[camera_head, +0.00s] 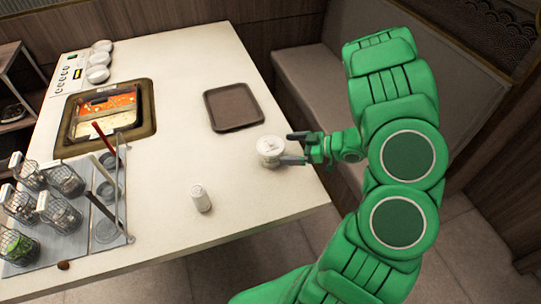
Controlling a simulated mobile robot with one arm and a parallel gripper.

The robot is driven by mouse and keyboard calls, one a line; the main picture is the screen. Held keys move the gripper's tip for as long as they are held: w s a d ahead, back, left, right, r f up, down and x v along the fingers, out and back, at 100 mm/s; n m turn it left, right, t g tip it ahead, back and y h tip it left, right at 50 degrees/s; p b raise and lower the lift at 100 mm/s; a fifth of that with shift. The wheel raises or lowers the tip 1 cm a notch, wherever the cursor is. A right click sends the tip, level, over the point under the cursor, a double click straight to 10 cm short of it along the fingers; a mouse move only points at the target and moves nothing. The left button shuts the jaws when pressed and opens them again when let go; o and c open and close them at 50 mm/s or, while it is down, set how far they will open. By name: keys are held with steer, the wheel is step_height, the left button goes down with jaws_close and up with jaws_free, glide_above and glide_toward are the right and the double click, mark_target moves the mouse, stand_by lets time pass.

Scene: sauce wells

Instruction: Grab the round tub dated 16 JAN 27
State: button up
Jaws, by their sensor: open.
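A round white tub (268,149) with a lid stands upright on the white table near its right edge. Its date is too small to read in this view. My green arm reaches in from the right, and my gripper (290,147) is open beside the tub. The dark fingers point left towards the tub, one at its far right side and one at its near right side. I cannot tell whether the fingers touch it.
A brown tray (233,107) lies behind the tub. A white shaker (201,198) stands to the front left. A divided sauce pot (108,112), wire baskets (20,205) and white bowls (97,74) are at the left. The table's front middle is mostly clear.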

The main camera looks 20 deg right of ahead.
mark_target(270, 149)
steer(key=shift+x, duration=3.8)
steer(key=c, duration=1)
steer(key=shift+o, duration=0.2)
